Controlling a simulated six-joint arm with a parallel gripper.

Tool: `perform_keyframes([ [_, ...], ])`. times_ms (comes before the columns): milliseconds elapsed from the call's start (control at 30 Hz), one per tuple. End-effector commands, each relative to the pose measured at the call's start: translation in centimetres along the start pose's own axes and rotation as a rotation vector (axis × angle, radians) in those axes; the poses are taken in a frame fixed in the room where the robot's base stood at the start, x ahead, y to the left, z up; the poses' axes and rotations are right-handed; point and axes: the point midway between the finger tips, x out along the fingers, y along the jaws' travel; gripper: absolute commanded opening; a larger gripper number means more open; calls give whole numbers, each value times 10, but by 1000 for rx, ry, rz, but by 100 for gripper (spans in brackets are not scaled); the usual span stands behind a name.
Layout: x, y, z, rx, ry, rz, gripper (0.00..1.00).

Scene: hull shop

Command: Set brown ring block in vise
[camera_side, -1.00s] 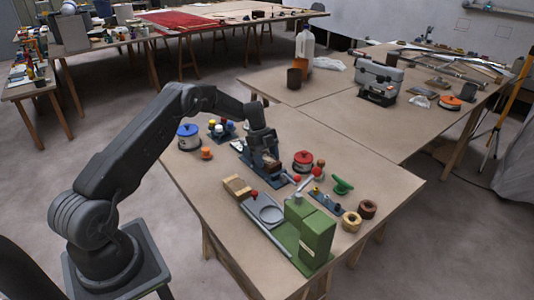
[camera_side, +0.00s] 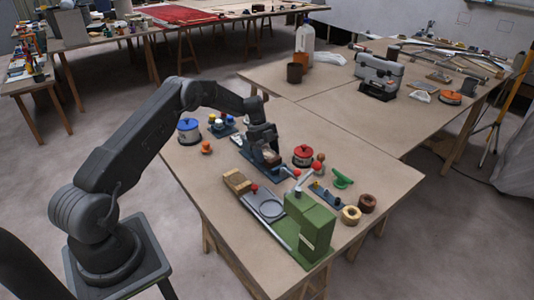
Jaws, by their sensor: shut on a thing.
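The blue vise (camera_side: 276,174) is on the near bench, below my gripper. My gripper (camera_side: 268,155) points down over the vise and is shut on a small block, which I take to be the brown ring block (camera_side: 269,157). Only a small part of the block shows between the fingers and the vise, and it looks pale brown. It is at or just above the vise jaws; I cannot tell whether it touches them. The far finger and the jaw gap are mostly hidden.
A red-lidded pot (camera_side: 303,155) stands close right of the vise. A wooden block (camera_side: 237,181) and a green machine (camera_side: 309,226) are nearer the front. A tan ring (camera_side: 351,215) and dark brown ring (camera_side: 367,203) lie at right.

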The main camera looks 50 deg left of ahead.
Motion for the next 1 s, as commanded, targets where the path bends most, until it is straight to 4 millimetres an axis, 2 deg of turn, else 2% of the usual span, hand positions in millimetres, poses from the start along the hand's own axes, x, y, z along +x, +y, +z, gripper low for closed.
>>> perform_keyframes([
  [867,10,0,4,0,0,0,34],
  [900,10,0,4,0,0,-1,62],
  [1000,10,0,4,0,0,-1,70],
])
